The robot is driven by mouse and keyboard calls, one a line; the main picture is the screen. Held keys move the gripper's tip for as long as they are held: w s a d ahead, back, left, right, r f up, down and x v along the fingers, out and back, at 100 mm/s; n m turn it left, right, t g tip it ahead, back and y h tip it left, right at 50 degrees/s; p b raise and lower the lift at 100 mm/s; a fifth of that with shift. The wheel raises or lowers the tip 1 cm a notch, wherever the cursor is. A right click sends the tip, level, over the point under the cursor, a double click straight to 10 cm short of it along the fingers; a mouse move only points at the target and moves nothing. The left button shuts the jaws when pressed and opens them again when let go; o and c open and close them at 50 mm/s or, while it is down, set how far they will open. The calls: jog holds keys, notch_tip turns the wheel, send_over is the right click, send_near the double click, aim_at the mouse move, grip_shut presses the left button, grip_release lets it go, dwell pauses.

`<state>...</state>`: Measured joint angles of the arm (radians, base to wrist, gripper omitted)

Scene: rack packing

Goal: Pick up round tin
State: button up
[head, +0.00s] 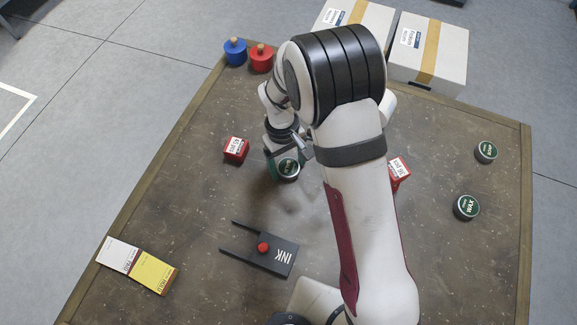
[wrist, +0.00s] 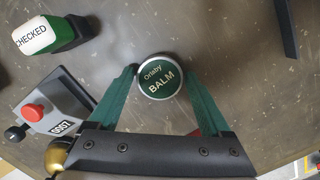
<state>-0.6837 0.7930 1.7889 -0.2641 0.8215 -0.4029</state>
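A round tin (head: 288,170) with a dark green lid and pale rim is under my gripper near the middle of the table in the head view. In the wrist view the tin (wrist: 160,77) reads "BALM" and lies between the tips of my gripper's green fingers (wrist: 160,80). Both fingertips are close beside its sides; whether they press on it I cannot tell. My gripper (head: 284,160) is partly hidden by my arm in the head view. Two similar round tins, an upper one (head: 486,152) and a lower one marked "WAX" (head: 467,207), stand at the right.
A red box (head: 236,150) stands left of my gripper, another (head: 398,170) right of my arm. A black forked "INK" piece (head: 272,256) with a red knob lies in front. White and yellow boxes (head: 153,273) lie front left. Blue (head: 235,51) and red (head: 261,58) knobbed pieces stand at the back.

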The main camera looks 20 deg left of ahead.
jog(key=c, duration=1.1)
